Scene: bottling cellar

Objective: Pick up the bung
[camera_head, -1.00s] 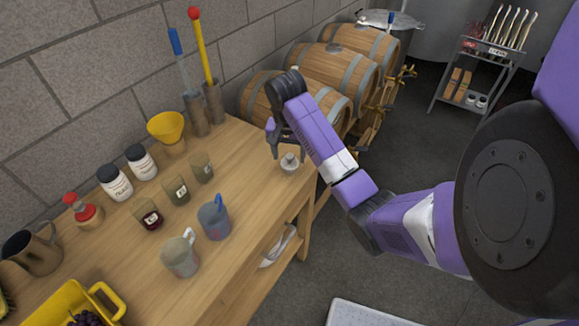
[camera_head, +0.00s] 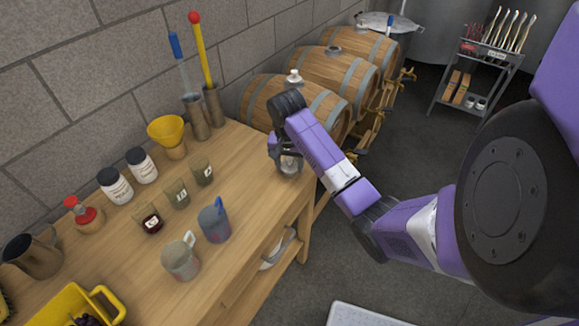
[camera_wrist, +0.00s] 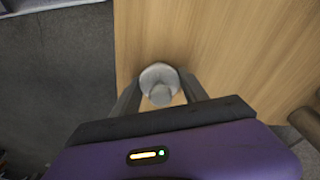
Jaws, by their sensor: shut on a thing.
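The bung (camera_head: 290,165) is a small, pale grey stopper with a rounded knob on top. It is at the far right corner of the wooden bench. My gripper (camera_head: 287,158) is down over it, with the fingers at its sides. In the wrist view the bung (camera_wrist: 159,78) sits between the two fingers of my gripper (camera_wrist: 160,92), which is shut on it. In the head view the fingers hide part of the bung. I cannot tell whether its base touches the bench top.
Barrels (camera_head: 262,100) stand behind the bench; a pale stopper (camera_head: 294,77) sits on the nearest. On the bench (camera_head: 245,180) are a yellow funnel (camera_head: 167,131), glass beakers, a blue-handled jug (camera_head: 214,223) and another jug (camera_head: 181,260). A tool cart (camera_head: 478,75) stands back right.

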